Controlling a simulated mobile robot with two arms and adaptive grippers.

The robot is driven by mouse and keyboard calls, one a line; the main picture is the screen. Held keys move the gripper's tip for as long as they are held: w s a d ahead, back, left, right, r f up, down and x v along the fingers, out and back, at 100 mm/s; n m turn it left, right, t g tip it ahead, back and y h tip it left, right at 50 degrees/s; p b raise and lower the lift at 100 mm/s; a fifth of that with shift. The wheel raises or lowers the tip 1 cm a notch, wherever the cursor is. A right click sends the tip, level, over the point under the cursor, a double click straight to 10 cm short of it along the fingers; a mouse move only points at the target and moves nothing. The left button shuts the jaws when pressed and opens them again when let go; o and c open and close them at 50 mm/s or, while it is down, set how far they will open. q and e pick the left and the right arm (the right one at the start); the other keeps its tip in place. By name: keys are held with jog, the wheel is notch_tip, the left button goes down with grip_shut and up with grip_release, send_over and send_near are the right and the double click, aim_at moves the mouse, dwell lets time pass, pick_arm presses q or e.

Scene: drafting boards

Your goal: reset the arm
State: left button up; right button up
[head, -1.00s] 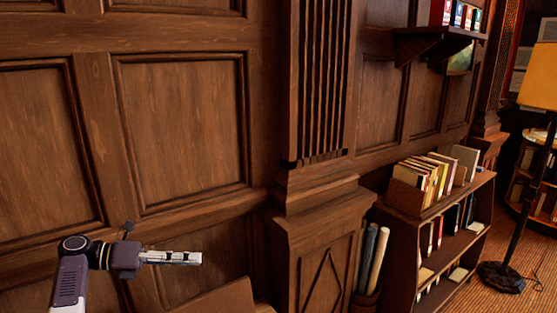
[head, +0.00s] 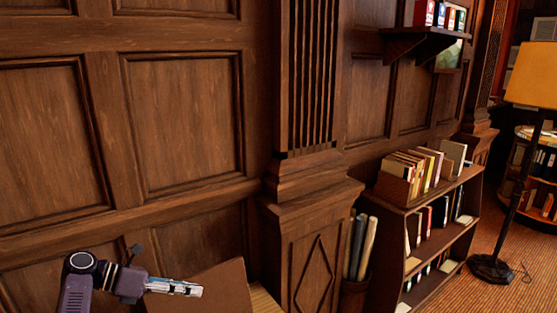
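My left gripper (head: 174,287) is at the lower left of the head view, at the end of my purple-grey arm. It points to the right, in front of the wood-panelled wall. Its fingers show edge-on as a narrow pale strip, so I cannot tell whether they are open or shut. I see nothing held in it. A brown board (head: 215,290) stands tilted just behind and to the right of its fingertips. My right gripper is not in view.
A low bookcase (head: 436,262) with books stands to the right, beside a bin of rolled papers (head: 354,290). A floor lamp (head: 535,75) stands farther right. A small wall shelf (head: 425,36) holds boxes.

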pick_arm(q)
jog(key=s+f+m+g+y, duration=0.2)
jog(key=s+f+m+y, duration=0.6)
jog(key=s+f+m, duration=0.8)
jog(key=s+d+r+m+t+y, duration=0.1)
jog(key=s+d+m+t+y, duration=0.2)
jog(key=s+m, duration=1.55)
jog(key=s+f+n+g+y+b, duration=0.1)
jog(key=s+f+n+b, duration=0.15)
jog(key=f, duration=1.45)
jog(key=s+f+n+g+b, duration=0.1)
jog(key=s+f+g+b, duration=0.2)
jog(key=f, duration=1.3)
jog(key=s+a+f+b, duration=0.1)
jog(key=s+f+b, duration=0.1)
jog(key=s+f, duration=0.6)
jog(key=s+a+f+b, duration=0.2)
jog(key=s+f+b, duration=0.1)
jog(key=s+f, duration=0.6)
notch_tip(320, 180, down, 4)
jog(key=shift+a+r, duration=0.1)
jog(key=shift+a, duration=0.2)
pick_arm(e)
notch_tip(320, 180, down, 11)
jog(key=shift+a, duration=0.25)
